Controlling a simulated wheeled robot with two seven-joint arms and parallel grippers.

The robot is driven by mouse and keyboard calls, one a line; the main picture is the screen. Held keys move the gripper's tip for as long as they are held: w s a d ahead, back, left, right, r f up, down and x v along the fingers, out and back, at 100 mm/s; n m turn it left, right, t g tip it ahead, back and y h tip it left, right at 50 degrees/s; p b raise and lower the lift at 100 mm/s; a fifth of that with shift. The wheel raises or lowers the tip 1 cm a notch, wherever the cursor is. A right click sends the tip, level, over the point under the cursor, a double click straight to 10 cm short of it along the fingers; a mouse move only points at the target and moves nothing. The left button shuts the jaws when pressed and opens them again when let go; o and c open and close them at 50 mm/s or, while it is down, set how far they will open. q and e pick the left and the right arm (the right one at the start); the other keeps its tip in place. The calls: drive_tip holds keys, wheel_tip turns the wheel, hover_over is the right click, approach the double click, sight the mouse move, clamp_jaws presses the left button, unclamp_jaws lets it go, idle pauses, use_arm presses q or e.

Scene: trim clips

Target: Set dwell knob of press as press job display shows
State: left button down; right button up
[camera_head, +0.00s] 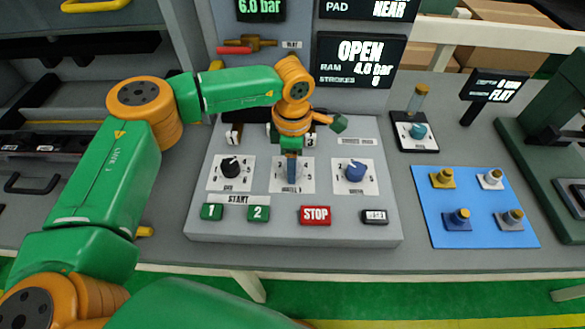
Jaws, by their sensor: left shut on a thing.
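The press control panel (340,225) has a row of three knobs on white dial plates. The black knob (230,165) is at left and a blue knob (355,171) at right. My left gripper (292,178) points down at the middle dial plate (307,176), shut on the middle knob, which is mostly hidden by the fingers. The dial lettering is too small to read, so I cannot tell which is dwell. A display (361,60) reads OPEN, RAM 4.0 bar, STROKES 8. Another display (382,8) above it, cut off, shows PAD NEAR. My right gripper is not in view.
A blue mat (480,235) with several small clips lies at right.

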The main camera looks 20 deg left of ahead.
use_arm(q)
drive_tip(key=m+b, duration=0.3)
drive_tip(key=m, duration=0.2)
drive_tip(key=shift+m, duration=0.3)
drive_tip(key=m+b, duration=0.1)
drive_tip(key=m, duration=0.2)
drive_tip(key=shift+r+m, duration=0.1)
drive_tip(key=shift+m, duration=1.5)
drive_tip(key=shift+c, duration=1.5)
unclamp_jaws()
wheel_tip(320, 180, up, 7)
drive_tip(key=shift+r+b, duration=0.1)
drive_tip(key=shift+b, duration=0.6)
